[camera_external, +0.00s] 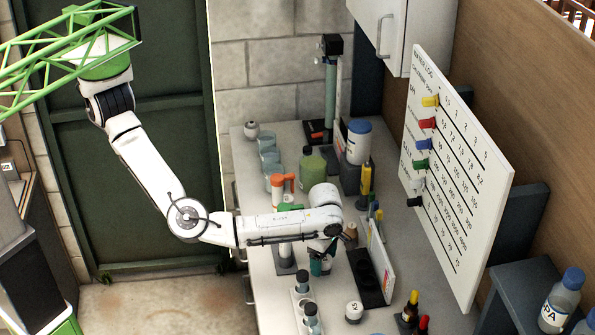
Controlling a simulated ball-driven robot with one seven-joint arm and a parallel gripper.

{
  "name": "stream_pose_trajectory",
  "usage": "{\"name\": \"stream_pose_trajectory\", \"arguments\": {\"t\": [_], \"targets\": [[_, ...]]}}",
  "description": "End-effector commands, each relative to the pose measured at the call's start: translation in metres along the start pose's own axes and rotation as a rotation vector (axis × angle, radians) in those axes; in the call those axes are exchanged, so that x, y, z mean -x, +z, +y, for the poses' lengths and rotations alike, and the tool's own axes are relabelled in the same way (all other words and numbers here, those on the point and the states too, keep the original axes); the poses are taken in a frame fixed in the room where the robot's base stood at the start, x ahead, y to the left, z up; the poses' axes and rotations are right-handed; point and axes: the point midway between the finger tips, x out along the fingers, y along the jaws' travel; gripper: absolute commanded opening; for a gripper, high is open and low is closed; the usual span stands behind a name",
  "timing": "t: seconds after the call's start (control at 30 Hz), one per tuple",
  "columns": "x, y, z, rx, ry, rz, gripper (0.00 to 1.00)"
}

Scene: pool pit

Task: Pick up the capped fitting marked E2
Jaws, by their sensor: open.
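A small white capped piece (354,311) with a dark marking stands on the bench at the front. The marking is too small to read, so I cannot tell whether it is the E2 fitting. My gripper (322,262) is open, low over the bench behind and left of this piece and apart from it. The arm's wrist and hand cover part of the bench there. A dark teal item shows at the fingers, and I cannot tell whether it lies between them.
White holders with dark-capped vials (302,281) stand at front left. A dark tray (369,277) and an upright colour chart (381,258) are to the right. Dropper bottles (411,308) stand at front right. Behind are a green bottle (312,168) and a blue-lidded tub (359,143).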

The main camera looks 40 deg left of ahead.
Motion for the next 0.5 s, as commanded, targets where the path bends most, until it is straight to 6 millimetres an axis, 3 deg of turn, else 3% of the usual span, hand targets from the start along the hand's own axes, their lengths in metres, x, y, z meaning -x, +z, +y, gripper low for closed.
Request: {"name": "stream_pose_trajectory", "arguments": {"t": [0.23, 0.5], "targets": [[-0.0022, 0.0002, 0.0001, 0.001, 0.0, -0.001, 0.74], [-0.002, 0.0002, 0.0001, 0.001, 0.0, -0.001, 0.49]]}}
